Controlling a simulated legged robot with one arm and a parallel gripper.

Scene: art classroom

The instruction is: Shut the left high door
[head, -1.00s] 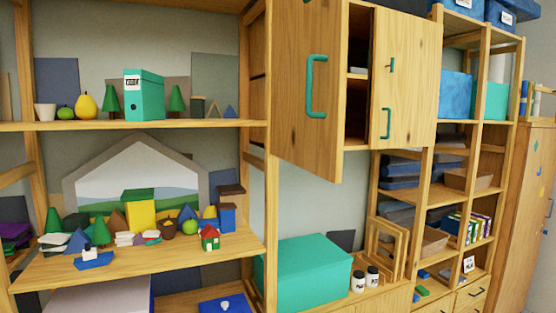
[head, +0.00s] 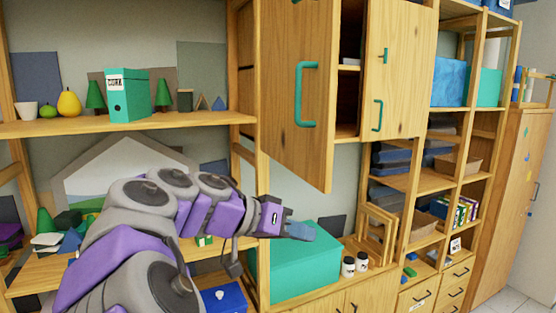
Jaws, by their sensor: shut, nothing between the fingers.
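The left high door (head: 288,90) is a wooden door with a green handle (head: 306,95). It stands open, swung out toward me from the upper cabinet, and the dark inside of the cabinet (head: 349,100) shows past its right edge. The right high door (head: 397,75) looks shut. My gripper (head: 300,231) is shut and empty. It is below the open door, in front of the green box, and touches nothing that I can make out. My arm comes in from the lower left.
Shelves at left hold a green binder (head: 127,96), a yellow pear (head: 69,102) and blocks. A large green box (head: 300,262) stands under the cabinet, beside two small jars (head: 355,264) and wooden frames (head: 378,235). Tall shelves and a wooden cupboard (head: 512,200) stand at right.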

